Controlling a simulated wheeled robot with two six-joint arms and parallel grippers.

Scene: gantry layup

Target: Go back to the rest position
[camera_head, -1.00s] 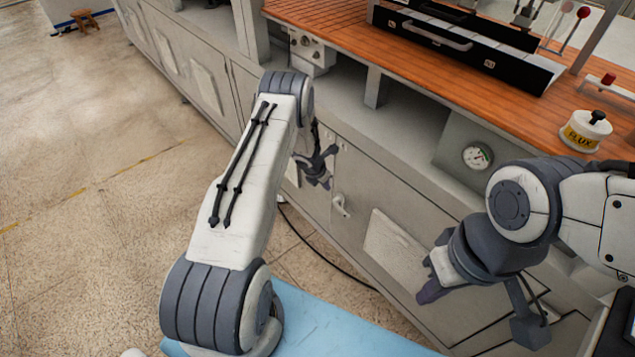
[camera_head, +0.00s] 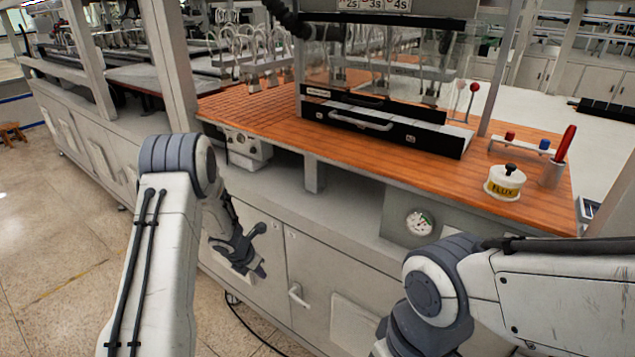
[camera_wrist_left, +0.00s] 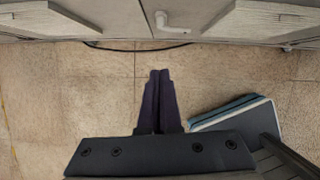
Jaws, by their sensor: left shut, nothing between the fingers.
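My left gripper (camera_head: 252,262) hangs in front of the grey cabinet doors, below the wooden worktop, with nothing held. In the left wrist view its two dark fingers (camera_wrist_left: 160,78) are together and empty, over the tan floor. My right arm comes in from the right in the head view, and its gripper lies beyond the lower edge of the picture.
The wooden worktop (camera_head: 265,106) carries a black-framed clear fixture (camera_head: 385,122), a flux pot (camera_head: 505,182) and a red-handled tool (camera_head: 564,145). Cabinets (camera_head: 335,285) with a door handle (camera_head: 298,296) stand close to my left gripper.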

